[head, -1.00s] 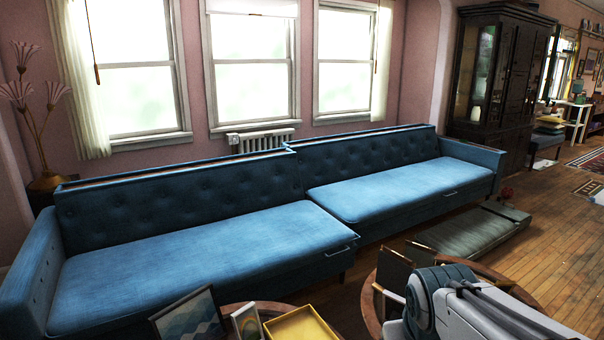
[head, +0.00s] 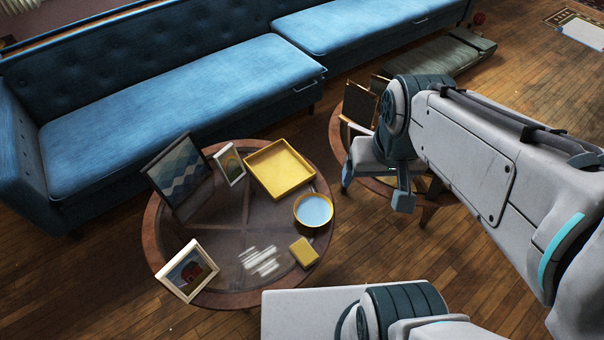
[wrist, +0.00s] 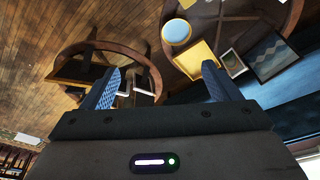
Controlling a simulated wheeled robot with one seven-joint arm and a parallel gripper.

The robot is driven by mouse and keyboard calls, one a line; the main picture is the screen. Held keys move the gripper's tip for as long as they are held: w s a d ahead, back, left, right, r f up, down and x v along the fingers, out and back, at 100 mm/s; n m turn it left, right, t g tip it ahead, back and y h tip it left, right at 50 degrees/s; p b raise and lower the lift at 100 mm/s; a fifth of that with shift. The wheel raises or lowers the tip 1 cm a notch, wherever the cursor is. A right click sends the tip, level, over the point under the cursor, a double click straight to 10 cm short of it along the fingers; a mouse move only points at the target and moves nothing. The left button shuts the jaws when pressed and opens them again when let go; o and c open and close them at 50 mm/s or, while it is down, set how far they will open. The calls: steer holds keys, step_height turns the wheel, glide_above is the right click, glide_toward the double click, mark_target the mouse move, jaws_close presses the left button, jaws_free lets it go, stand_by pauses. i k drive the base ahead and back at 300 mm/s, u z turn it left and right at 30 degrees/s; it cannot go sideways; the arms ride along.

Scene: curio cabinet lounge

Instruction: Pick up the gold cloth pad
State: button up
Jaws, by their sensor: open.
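The gold cloth pad (head: 304,253) appears as a small flat yellow square near the right front edge of the round glass-topped table (head: 152,235) in the head view. In the head view my gripper is in the air to the right of that table, apart from the pad.
A yellow-rimmed bowl (head: 313,210), a yellow tray (head: 281,169) and several picture frames (head: 188,270) share the table with the pad. A second round table (wrist: 75,48) with frames lies beneath my gripper. A blue sofa (head: 190,110) stands behind.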

mark_target(307, 255)
steer(key=k, duration=1.3)
steer(key=z, duration=0.5)
steer(key=i, duration=1.55)
steer(key=u, duration=0.55)
